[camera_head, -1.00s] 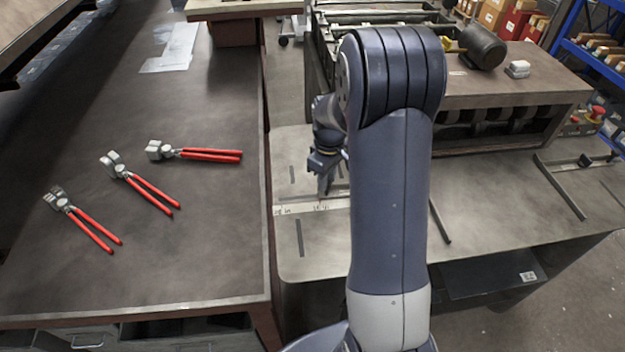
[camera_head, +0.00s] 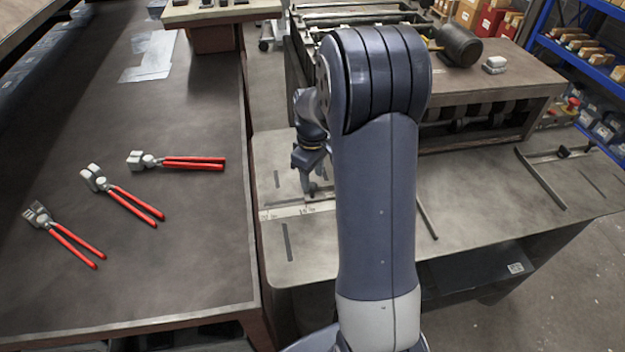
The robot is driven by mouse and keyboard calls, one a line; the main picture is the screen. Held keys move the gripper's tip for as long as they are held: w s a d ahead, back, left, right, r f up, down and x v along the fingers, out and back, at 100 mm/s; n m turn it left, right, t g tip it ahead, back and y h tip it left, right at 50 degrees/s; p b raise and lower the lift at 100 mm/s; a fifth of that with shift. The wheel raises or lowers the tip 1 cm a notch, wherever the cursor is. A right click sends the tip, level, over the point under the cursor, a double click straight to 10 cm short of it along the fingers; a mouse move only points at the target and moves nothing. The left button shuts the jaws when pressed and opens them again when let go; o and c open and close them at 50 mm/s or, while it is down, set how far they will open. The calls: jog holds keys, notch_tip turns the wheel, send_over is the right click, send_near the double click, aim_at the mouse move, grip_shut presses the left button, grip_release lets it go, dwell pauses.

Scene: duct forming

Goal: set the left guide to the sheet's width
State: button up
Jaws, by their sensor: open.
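My gripper (camera_head: 312,188) is open above the left part of the grey feed table (camera_head: 330,240), close to a pale marked scale strip (camera_head: 285,212). I cannot tell whether its fingers touch anything. A dark straight bar (camera_head: 427,216), which looks like one guide, lies on the table just right of my arm; my arm may hide part of it. A second guide bar (camera_head: 540,179) lies farther right at a slant, with a dark knob (camera_head: 563,152) near its far end. I cannot make out a sheet; my arm covers the table's middle.
A dark workbench (camera_head: 150,250) on the left carries several red-handled pliers (camera_head: 193,163). The roller machine (camera_head: 470,115) stands behind the feed table. Dark slots (camera_head: 287,242) mark the table's left part. Blue shelves (camera_head: 590,60) stand at the far right.

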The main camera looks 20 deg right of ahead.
notch_tip(320, 180, up, 9)
jog(key=shift+f+b, duration=0.2)
jog(key=shift+b, duration=0.25)
notch_tip(320, 180, down, 11)
jog(key=shift+f+p, duration=0.1)
jog(key=shift+p, duration=0.75)
jog(key=a, duration=0.2)
jog(key=shift+w+a+r, duration=0.2)
jog(key=shift+w+a, duration=0.2)
jog(key=shift+a, duration=0.6)
